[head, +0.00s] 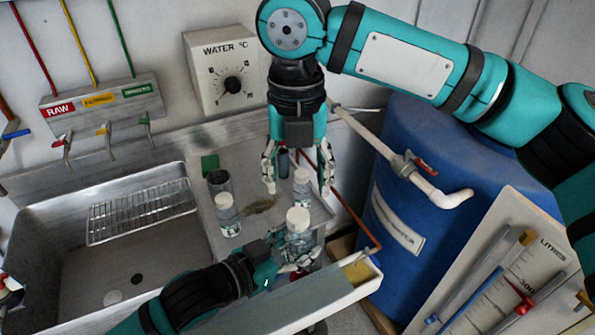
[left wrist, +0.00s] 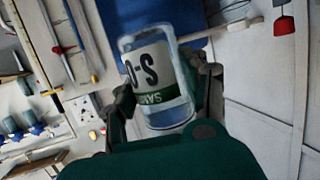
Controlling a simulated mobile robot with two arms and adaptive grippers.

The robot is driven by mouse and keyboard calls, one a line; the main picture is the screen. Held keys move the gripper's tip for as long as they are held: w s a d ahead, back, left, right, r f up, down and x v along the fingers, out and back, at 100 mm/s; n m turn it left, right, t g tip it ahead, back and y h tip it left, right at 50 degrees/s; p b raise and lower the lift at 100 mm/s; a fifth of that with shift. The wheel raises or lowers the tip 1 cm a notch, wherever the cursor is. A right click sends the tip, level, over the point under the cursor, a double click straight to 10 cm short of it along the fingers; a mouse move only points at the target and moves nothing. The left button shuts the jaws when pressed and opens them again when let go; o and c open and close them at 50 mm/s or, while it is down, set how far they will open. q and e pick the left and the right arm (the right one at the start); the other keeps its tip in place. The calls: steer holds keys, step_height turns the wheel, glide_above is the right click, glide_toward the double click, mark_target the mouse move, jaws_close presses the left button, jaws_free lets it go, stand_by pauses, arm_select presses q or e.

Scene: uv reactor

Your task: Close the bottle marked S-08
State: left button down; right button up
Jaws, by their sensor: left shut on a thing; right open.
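My left gripper (head: 292,258) is shut on a clear bottle (head: 299,242) with a white top (head: 298,218), at the front of the steel counter. In the left wrist view the bottle (left wrist: 160,85) sits between the fingers (left wrist: 165,100). My right gripper (head: 298,186) is open, pointing down above the counter behind that bottle.
A third white-capped bottle (head: 228,218) and a dark open-looking jar (head: 219,180) stand on the counter (head: 245,160) to the left. A blue barrel (head: 440,150) and a white pipe stand right.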

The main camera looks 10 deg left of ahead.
mark_target(298, 215)
step_height(298, 215, down, 8)
steer(key=shift+r, duration=0.15)
stand_by(0.4)
